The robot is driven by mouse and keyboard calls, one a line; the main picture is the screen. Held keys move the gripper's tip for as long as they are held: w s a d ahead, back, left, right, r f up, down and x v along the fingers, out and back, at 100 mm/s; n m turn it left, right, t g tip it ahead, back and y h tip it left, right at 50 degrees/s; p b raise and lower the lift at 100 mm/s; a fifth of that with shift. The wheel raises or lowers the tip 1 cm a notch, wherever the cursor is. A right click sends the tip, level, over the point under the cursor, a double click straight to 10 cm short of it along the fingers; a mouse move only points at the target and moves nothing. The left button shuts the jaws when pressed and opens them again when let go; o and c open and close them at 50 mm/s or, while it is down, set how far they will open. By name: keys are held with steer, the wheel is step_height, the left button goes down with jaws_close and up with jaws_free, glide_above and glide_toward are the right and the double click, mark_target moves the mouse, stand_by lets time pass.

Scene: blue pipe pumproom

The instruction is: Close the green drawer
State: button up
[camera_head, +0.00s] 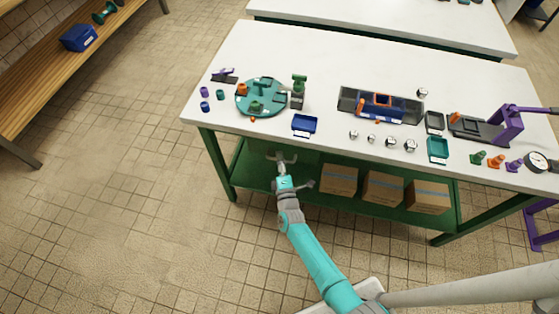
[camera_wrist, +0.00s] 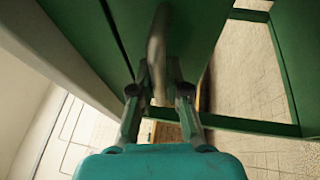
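The green drawer (camera_wrist: 105,28) shows in the wrist view as a green panel with a curved grey handle (camera_wrist: 158,42). In the head view the drawer is mostly hidden under the near edge of the white tabletop, above the lower shelf. How far out it stands I cannot tell. My gripper (camera_head: 281,160) is at the handle, below the table's front edge, left of the boxes. In the wrist view, the gripper's two fingers (camera_wrist: 159,72) lie close on either side of the handle and appear shut on it.
The white table (camera_head: 240,60) carries a teal turntable (camera_head: 246,109), a blue tray (camera_head: 304,124) and several small parts. Cardboard boxes (camera_head: 339,179) stand on the green lower shelf. A green table leg (camera_head: 217,165) is left of my gripper. The tiled floor (camera_head: 110,200) at left is clear.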

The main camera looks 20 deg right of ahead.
steer(key=shift+o, duration=1.4)
steer(key=v, duration=1.2)
